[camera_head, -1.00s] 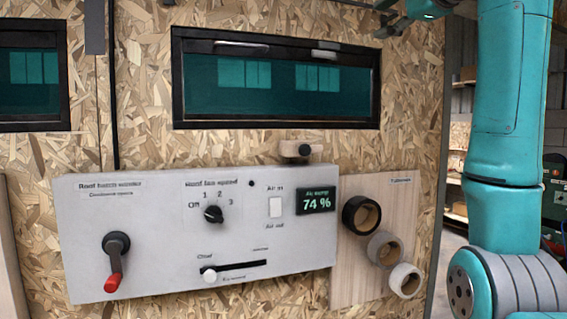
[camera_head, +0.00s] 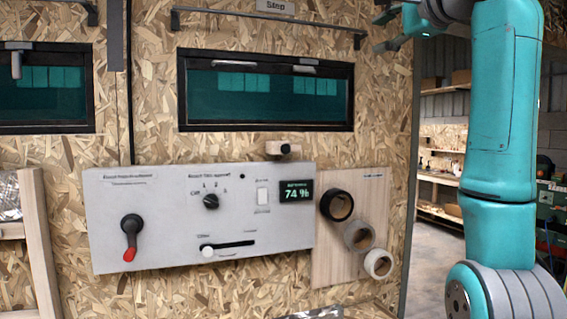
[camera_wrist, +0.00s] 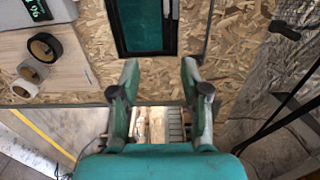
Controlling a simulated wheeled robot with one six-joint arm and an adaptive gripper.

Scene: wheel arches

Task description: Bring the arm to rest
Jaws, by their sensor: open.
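My teal arm (camera_head: 492,120) stands upright along the right of the head view. My gripper (camera_head: 381,32) is at the top of that view, pointing left, in front of the chipboard wall's right part. In the wrist view my gripper (camera_wrist: 160,70) is open, with its two fingers apart and nothing between them. A window (camera_wrist: 146,25) and bare chipboard lie beyond the fingertips. I see no contact with anything.
A grey control panel (camera_head: 160,250) with a red-tipped lever (camera_head: 131,236) and a display reading 74 % (camera_head: 296,190) is on the wall. Tape rolls (camera_head: 359,236) hang right of it. A rail (camera_head: 220,18) runs above the window (camera_head: 265,90). Shelving (camera_head: 440,150) stands behind my arm.

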